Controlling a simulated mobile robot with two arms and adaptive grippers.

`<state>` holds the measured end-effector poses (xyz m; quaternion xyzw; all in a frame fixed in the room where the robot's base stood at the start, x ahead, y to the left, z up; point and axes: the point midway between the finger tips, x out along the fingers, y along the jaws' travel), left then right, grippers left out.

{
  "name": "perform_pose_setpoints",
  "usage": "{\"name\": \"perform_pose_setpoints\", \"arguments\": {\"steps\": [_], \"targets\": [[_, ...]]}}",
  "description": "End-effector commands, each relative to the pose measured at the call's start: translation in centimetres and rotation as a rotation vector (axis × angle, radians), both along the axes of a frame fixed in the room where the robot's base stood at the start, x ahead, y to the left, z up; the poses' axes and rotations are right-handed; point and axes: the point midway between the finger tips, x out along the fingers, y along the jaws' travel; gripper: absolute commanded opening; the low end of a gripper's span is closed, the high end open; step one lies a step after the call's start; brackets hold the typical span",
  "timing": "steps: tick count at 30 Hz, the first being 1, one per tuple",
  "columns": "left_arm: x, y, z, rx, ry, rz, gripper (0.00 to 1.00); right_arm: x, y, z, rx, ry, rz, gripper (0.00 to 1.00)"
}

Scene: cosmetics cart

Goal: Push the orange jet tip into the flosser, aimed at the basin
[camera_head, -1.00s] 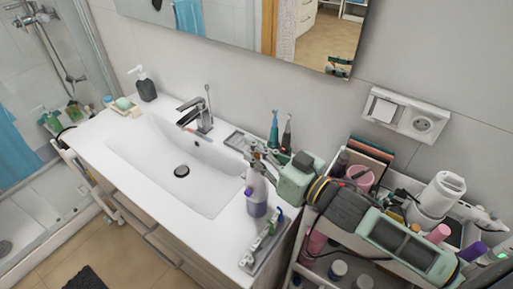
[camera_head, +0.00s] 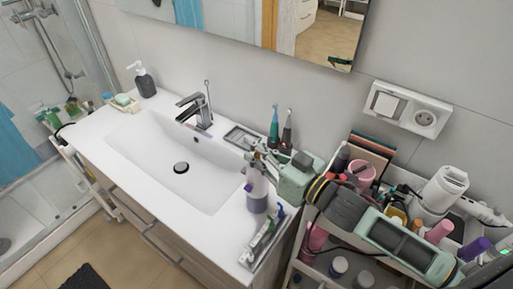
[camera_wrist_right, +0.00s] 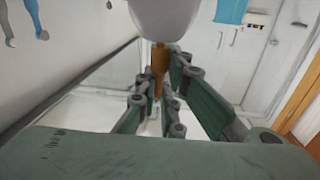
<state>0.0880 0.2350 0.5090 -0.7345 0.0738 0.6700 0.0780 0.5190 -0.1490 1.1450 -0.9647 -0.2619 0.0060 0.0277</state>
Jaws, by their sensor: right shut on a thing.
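The flosser (camera_head: 257,190), a pale bottle shape with a violet-tinted lower part, stands upright on the counter right of the basin (camera_head: 165,165). Its rounded white end (camera_wrist_right: 165,15) fills the top middle of the wrist view. My right gripper (camera_head: 254,158) is just above the flosser in the head view. In the wrist view its green-grey fingers are shut on the orange jet tip (camera_wrist_right: 160,62). The tip lines up with the white end and seems to meet it; I cannot tell how far it is inserted. The head view hides the tip. My left gripper is not in view.
A grey tray (camera_head: 262,243) with small tools lies in front of the flosser. Two electric toothbrushes (camera_head: 274,128) stand behind my gripper near the wall. The faucet (camera_head: 197,109) is at the basin's back. A crowded cart (camera_head: 330,279) stands to the right.

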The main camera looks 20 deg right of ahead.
Motion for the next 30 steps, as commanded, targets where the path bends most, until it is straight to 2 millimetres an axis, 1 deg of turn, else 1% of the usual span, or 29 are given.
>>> {"name": "perform_pose_setpoints", "arguments": {"steps": [7,8,12,15,21,25,30], "targets": [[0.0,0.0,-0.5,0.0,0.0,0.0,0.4,0.0,0.0,-0.7,0.001,0.001,0.0,0.0],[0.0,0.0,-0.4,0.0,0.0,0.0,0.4,0.0,0.0,-0.6,0.0,0.0,0.0,0.1],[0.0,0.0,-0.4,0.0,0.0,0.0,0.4,0.0,0.0,-0.6,0.0,0.0,0.0,0.22],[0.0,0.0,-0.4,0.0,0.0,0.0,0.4,0.0,0.0,-0.6,0.0,0.0,0.0,0.29],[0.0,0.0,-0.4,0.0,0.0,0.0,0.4,0.0,0.0,-0.6,-0.001,-0.001,0.0,0.29],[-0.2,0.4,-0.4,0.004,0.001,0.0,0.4,-0.2,-0.1,-0.6,-0.001,0.001,0.0,0.29],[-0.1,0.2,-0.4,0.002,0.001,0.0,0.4,-1.5,-0.9,-0.7,-0.001,0.003,0.0,0.29]]}}
